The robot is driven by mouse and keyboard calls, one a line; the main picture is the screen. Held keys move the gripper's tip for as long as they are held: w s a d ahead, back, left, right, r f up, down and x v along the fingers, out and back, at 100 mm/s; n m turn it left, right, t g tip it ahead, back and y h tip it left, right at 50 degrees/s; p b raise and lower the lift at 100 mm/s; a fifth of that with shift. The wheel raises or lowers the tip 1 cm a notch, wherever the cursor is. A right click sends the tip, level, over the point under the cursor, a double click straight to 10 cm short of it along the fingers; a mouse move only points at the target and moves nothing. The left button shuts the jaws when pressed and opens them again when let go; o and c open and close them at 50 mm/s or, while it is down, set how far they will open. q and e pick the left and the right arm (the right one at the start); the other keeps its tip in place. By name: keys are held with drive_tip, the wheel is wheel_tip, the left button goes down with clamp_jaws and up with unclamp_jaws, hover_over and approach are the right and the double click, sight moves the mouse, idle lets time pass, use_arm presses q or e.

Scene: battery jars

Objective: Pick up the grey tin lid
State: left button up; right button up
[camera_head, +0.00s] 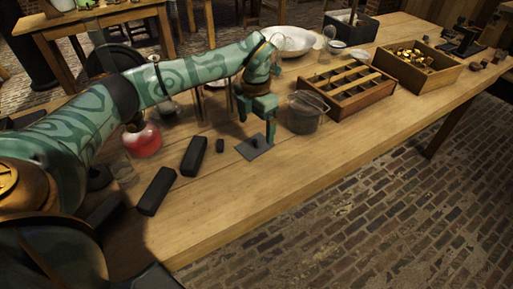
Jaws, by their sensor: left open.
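The grey tin lid (251,152) appears as a flat, dark grey square lying on the wooden table, near the middle of the view. My left gripper (256,131) points down over the lid, with its fingers spread apart and nothing visibly held between them. One finger reaches down at the lid's right side in the picture; I cannot tell whether it touches the lid. My right gripper is not in view.
A glass jar (305,113) stands close to the right of the gripper, before a wooden compartment tray (347,107). Black blocks (194,156) and a flask of red liquid (142,140) are left. The table's front strip is clear.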

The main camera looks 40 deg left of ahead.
sight(255, 140)
use_arm(q)
drive_tip(key=f+b, duration=0.1)
drive_tip(key=f, duration=0.2)
drive_tip(key=f+b, duration=0.1)
drive_tip(key=f, duration=0.1)
drive_tip(key=shift+s+f+b, duration=0.25)
drive_tip(key=shift+b, duration=0.1)
drive_tip(key=shift+s+r, duration=0.1)
drive_tip(key=shift+r, duration=0.1)
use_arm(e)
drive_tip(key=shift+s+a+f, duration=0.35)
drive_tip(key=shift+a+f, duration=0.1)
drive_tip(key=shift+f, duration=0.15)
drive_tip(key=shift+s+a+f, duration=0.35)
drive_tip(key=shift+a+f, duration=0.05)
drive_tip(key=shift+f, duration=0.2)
use_arm(q)
drive_tip(key=c, duration=1.1)
drive_tip(key=shift+o, duration=0.2)
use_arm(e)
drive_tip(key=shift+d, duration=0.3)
